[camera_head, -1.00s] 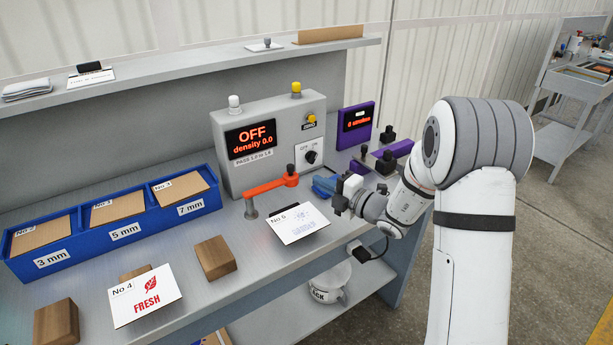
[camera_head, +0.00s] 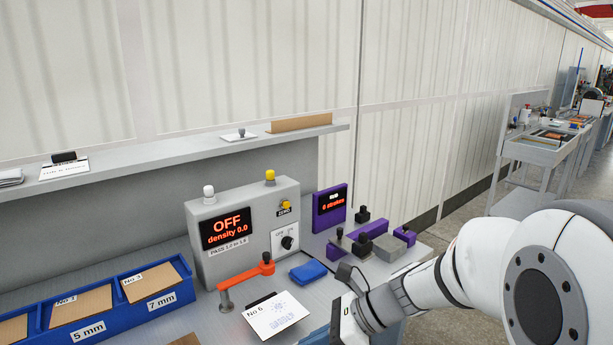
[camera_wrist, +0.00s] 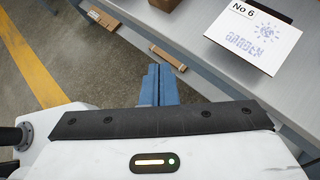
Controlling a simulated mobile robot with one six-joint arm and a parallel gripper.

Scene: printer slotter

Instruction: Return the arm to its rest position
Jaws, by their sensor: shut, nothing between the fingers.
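My gripper shows in the wrist view (camera_wrist: 158,84) with its two blue fingers pressed together and nothing between them. It hangs beside the bench's front edge, above the floor, with the No 6 card to its right.
A grey control box (camera_head: 243,231) reads OFF, density 0.0. A purple counter (camera_head: 330,207), a blue pad (camera_head: 308,272) and purple fixtures (camera_head: 404,235) stand to its right. A blue tray (camera_head: 120,306) holds brown boards at left.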

